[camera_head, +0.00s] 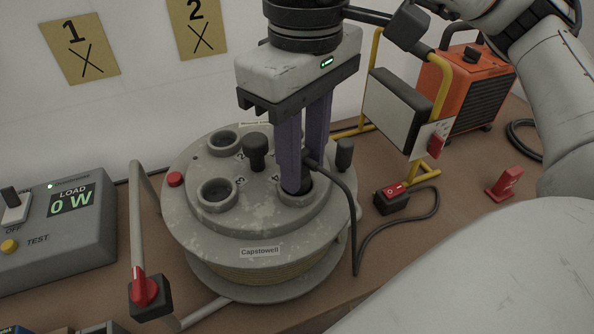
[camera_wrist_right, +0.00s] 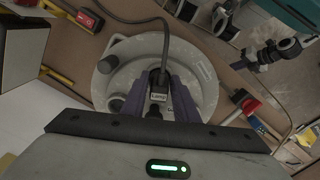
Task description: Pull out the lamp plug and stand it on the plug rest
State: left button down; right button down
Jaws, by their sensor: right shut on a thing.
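My right gripper (camera_head: 304,178) points down over the front-right socket of the round grey cable reel (camera_head: 214,252). Its purple fingers are shut on the black lamp plug (camera_head: 308,184), which is mostly hidden between them. In the right wrist view the plug carries a white "Lamp" label (camera_wrist_right: 158,97), and its black cord runs up from it. The plug's lower end is at the socket mouth; I cannot tell how deep it sits. I cannot clearly identify the plug rest. My left gripper is not in view.
A red block (camera_head: 504,184) and orange heater (camera_head: 466,88) stand at right. A load meter (camera_head: 62,235) is at left.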

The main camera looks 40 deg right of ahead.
jog(key=shift+r+p, duration=0.3)
jog(key=shift+r, duration=0.25)
dwell(0.4)
jog(key=shift+r+p, duration=1.1)
jog(key=shift+r, duration=0.75)
jog(key=shift+r, duration=0.1)
jog(key=shift+r+p, duration=0.9)
jog(key=shift+r, duration=0.55)
jog(key=shift+f, duration=0.1)
